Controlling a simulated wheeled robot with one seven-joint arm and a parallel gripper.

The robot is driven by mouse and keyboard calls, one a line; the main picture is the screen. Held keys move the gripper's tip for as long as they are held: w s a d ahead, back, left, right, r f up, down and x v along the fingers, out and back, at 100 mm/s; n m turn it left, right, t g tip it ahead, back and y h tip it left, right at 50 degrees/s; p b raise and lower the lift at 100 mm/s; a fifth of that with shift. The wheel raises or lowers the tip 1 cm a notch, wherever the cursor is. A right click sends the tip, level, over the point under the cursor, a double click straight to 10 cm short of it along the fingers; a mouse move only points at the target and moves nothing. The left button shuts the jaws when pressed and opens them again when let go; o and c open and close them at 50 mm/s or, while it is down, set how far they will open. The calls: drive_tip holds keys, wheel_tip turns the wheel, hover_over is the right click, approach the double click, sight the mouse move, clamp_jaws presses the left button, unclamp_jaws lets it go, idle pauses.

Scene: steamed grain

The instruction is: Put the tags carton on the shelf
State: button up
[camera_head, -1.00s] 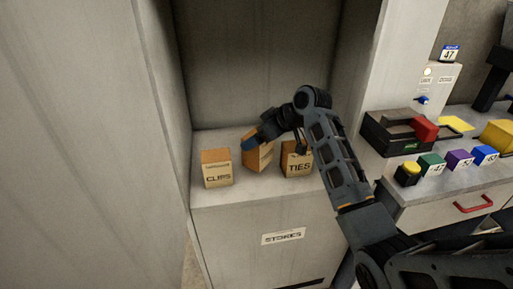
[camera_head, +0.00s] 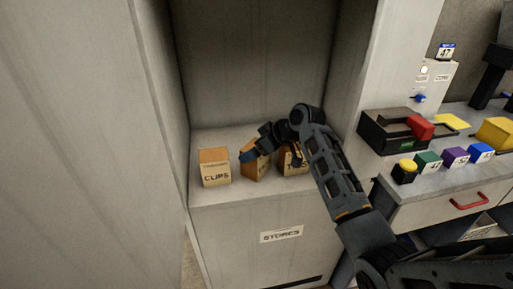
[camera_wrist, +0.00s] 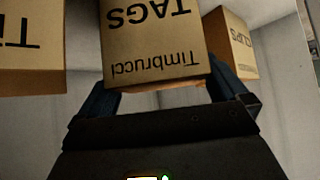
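The tags carton (camera_head: 248,171) is a tan cardboard box between the clips carton (camera_head: 215,169) and the ties carton (camera_head: 291,163), low at the stores shelf surface (camera_head: 225,194). My gripper (camera_head: 256,152) is over it from above, with a blue finger across its near side. In the wrist view the tags carton (camera_wrist: 155,45) sits between both fingers of my gripper (camera_wrist: 160,92), which appear pressed to its sides; its TAGS lettering is upside down there. Whether its base touches the shelf is hard to tell. My arm partly hides the ties carton.
In the wrist view the ties carton (camera_wrist: 30,60) is close on the left and the clips carton (camera_wrist: 230,42) close on the right. The cabinet's side walls flank the shelf. A counter with a black tray (camera_head: 392,135) and coloured blocks stands at the right.

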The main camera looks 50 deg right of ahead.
drive_tip(key=shift+r, duration=0.2)
drive_tip(key=v, duration=1.2)
drive_tip(key=s+a+f+m+t+h, duration=0.1)
drive_tip(key=s+a+f+m, duration=0.1)
drive_tip(key=s+a+f, duration=0.65)
drive_tip(key=s+a+f+m+t+h, duration=0.1)
drive_tip(key=s+a+f+m, duration=0.15)
drive_tip(key=a+f, duration=0.6)
drive_tip(key=s+a+r+t+h, duration=0.1)
drive_tip(key=s+a+r, duration=0.1)
drive_tip(key=s+a, duration=0.35)
drive_tip(key=s+a+r+t, duration=0.1)
drive_tip(key=s+a+r, duration=0.1)
drive_tip(key=s, duration=0.6)
drive_tip(key=s+a+r+n+t+y, duration=0.1)
drive_tip(key=s+a+r+n+t, duration=0.1)
drive_tip(key=s+r, duration=0.8)
drive_tip(key=b+v, duration=0.1)
drive_tip(key=v, duration=0.2)
drive_tip(key=shift+f, duration=0.15)
